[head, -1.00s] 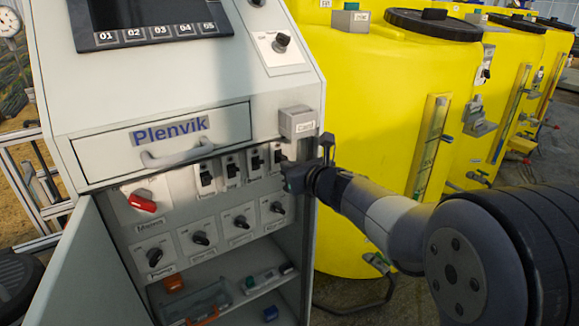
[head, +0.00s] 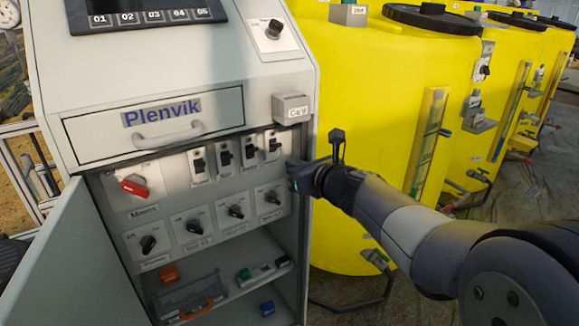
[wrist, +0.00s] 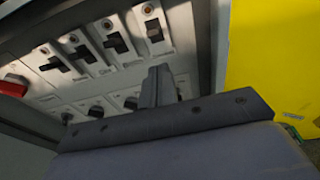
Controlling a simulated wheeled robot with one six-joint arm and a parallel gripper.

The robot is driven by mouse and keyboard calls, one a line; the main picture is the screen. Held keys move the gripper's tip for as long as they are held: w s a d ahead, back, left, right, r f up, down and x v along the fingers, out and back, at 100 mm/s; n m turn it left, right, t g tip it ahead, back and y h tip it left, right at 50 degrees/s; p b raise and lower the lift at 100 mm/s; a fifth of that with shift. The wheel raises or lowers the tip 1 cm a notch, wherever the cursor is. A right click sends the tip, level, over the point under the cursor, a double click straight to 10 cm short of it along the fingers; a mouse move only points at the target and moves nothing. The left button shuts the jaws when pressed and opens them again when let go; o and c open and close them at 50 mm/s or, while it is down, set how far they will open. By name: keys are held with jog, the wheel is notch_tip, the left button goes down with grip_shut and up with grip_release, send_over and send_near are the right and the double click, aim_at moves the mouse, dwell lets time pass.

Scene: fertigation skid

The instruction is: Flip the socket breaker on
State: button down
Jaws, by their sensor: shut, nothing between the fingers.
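A row of several white breakers with dark toggles sits at the top of the open cabinet's panel. Their labels are too blurred to read, so I cannot tell for sure which is the socket breaker. The rightmost breaker (head: 273,146) also shows at the top of the wrist view (wrist: 152,27). I cannot tell clearly which way its toggle stands. My gripper (head: 296,177) is shut and empty, just right of and below that breaker in the head view. In the wrist view its closed fingers (wrist: 158,86) rise below the rightmost breaker, apart from its toggle in the picture.
A red rotary switch (head: 134,186) and a row of black knobs (head: 236,211) share the panel. The open cabinet door (head: 75,260) is at left. A grey box (head: 290,108) juts out above the breakers. A yellow tank (head: 390,130) stands close at right.

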jog(key=s+d+r, duration=0.1)
jog(key=s+d+r+p, duration=0.1)
jog(key=s+r, duration=0.1)
jog(key=shift+s+d+r, duration=0.15)
jog(key=shift+s+r, duration=0.05)
jog(key=w+a+f+b, duration=0.2)
jog(key=f, duration=0.1)
jog(key=w+a+f+t+y+b, duration=0.1)
jog(key=w+a+f+b, duration=0.1)
jog(key=w+f+b, duration=0.1)
jog(key=w+a+f+y+b, duration=0.1)
jog(key=w+a+f+b, duration=0.1)
jog(key=f, duration=0.1)
jog(key=shift+w+a+f+b, duration=0.2)
jog(key=shift+w+a+b, duration=0.1)
jog(key=shift+w+b, duration=0.1)
jog(key=shift+w+a+f+t+y+b, duration=0.1)
jog(key=shift+w+f+t+y+b, duration=0.3)
jog(key=shift+t+b, duration=0.55)
jog(key=shift+w+d+f+t+b, duration=0.2)
jog(key=shift+w+f+t+b, duration=0.1)
jog(key=shift+w+t+b, duration=0.3)
jog(key=shift+s+d+r, duration=0.15)
jog(key=shift+s+d, duration=0.1)
jog(key=shift+s, duration=0.1)
jog(key=shift+v, duration=1.55)
